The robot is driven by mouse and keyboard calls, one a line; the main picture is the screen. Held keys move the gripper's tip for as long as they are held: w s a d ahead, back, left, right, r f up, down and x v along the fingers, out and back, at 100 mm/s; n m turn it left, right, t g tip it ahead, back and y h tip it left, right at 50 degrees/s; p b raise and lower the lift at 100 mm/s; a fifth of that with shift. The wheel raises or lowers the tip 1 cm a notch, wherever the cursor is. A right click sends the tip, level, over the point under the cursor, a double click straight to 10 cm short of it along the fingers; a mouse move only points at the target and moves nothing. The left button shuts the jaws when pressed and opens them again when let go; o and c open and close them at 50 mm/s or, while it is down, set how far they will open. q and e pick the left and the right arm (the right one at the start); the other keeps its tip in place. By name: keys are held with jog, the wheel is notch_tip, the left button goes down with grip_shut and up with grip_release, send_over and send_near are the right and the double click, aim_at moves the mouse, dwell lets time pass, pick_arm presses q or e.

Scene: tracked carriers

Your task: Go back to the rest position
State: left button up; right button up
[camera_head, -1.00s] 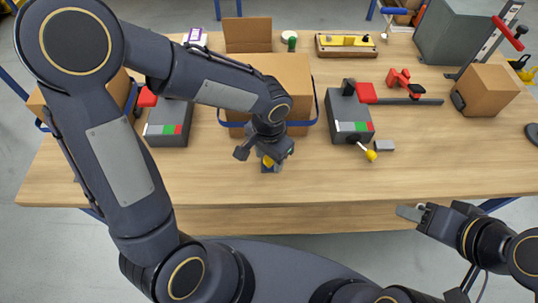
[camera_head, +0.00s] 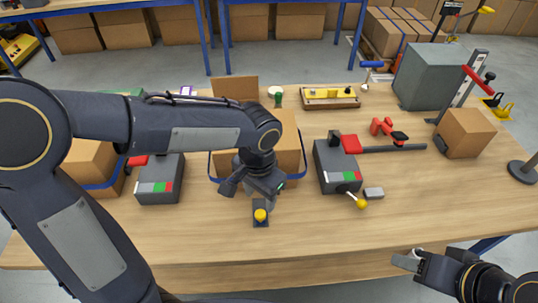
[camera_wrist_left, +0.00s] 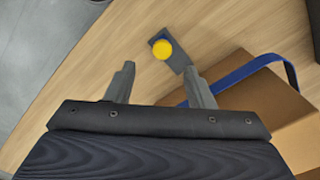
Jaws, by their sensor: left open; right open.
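My left gripper (camera_head: 252,190) hangs over the table in front of a strapped cardboard box (camera_head: 288,150). In the left wrist view its two fingers (camera_wrist_left: 160,88) are spread apart with nothing held between them. A small dark block with a yellow ball top (camera_head: 260,216) stands on the table just in front of and below this gripper. It also shows beyond the fingertips in the left wrist view (camera_wrist_left: 163,49). My right gripper (camera_head: 408,260) is at the lower right, in front of the table's front edge, and holds nothing visible.
Two grey boxes with red and green marks, one at the left (camera_head: 160,182) and one at the right (camera_head: 335,168), flank the strapped box. A yellow-knobbed lever (camera_head: 360,202), a red clamp (camera_head: 385,130) and a brown carton (camera_head: 466,133) lie right. The front table strip is mostly clear.

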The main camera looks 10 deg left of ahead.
pick_arm(q)
jog(key=s+a+r+n+t+h, duration=0.2)
jog(key=s+a+r+n, duration=0.1)
jog(key=s+a, duration=0.2)
jog(key=s+a+r+n+t+h+p, duration=0.1)
jog(key=s+a+r+n+t, duration=0.2)
jog(key=s, duration=0.4)
jog(key=shift+s+a+r+n+t+h+p, duration=0.35)
jog(key=shift+a+r+n, duration=0.35)
jog(key=shift+a, duration=0.4)
jog(key=shift+f, duration=0.1)
dwell(1.5)
